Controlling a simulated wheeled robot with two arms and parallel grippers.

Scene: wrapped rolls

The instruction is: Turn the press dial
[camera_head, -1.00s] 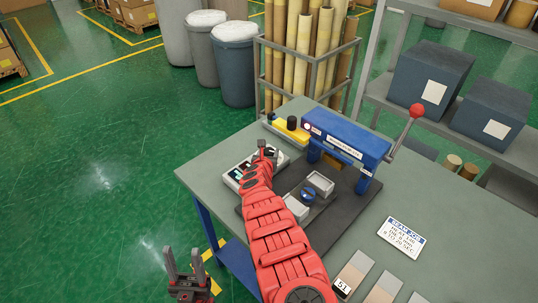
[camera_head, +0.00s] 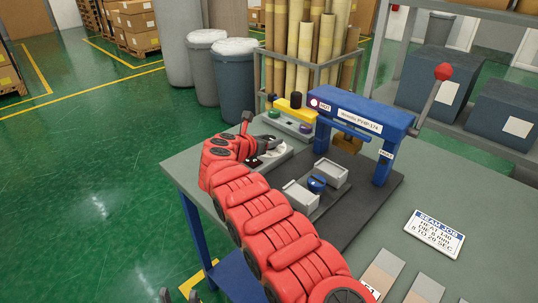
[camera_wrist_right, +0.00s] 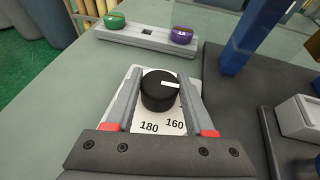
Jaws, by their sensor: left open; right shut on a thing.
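The black dial knob (camera_wrist_right: 158,92) with a white pointer mark stands on a pale dial plate (camera_wrist_right: 150,127); "180" and "160" are readable at the near side. The pointer mark faces right in the right wrist view. My right gripper (camera_wrist_right: 160,84) is shut on the knob, one finger on each side. In the head view my right gripper (camera_head: 254,143) is at the dial, and my arm hides much of the plate. The blue press (camera_head: 355,112) stands to the right of it. My left gripper (camera_head: 178,296) is open and empty at the bottom edge, mostly cut off.
A strip with green and purple buttons (camera_wrist_right: 148,37) lies beyond the dial. Grey trays (camera_head: 301,197) and a blue round item (camera_head: 316,184) sit on the dark mat (camera_head: 385,185). A red-knobbed lever (camera_head: 443,72) rises from the press. A sign card (camera_head: 435,233) lies right.

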